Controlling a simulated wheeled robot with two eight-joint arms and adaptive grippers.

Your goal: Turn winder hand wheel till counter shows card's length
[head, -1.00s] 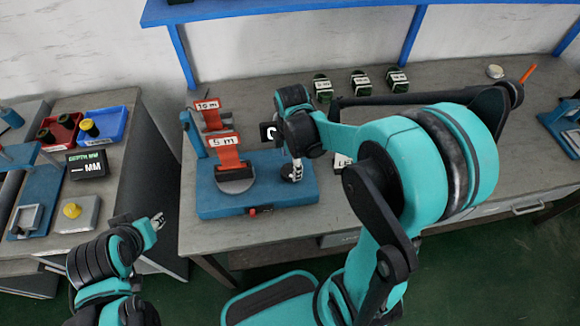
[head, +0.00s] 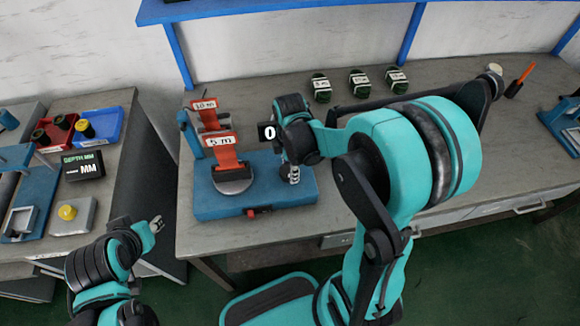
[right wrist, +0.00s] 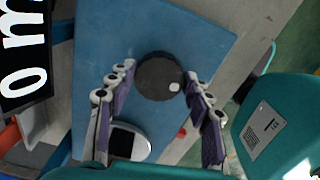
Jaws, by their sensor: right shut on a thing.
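The winder has a blue base (head: 225,205) on the bench, with red straps labelled 5 m (head: 219,141) and 10 m (head: 204,105). Its black counter (head: 267,131) shows a white 0 in the head view; the right wrist view shows "0 m" on it (right wrist: 22,60). My right gripper (head: 292,176) points down over the base's right part. The wheel has a pale spot. My left gripper (head: 157,224) hangs before the left table, its jaws unclear.
Several dark green labelled coils (head: 359,83) stand at the back of the bench. A left table holds a blue bin (head: 105,112), a red bin (head: 62,120) and a black depth display (head: 84,165). The bench front right of the winder is partly behind my right arm.

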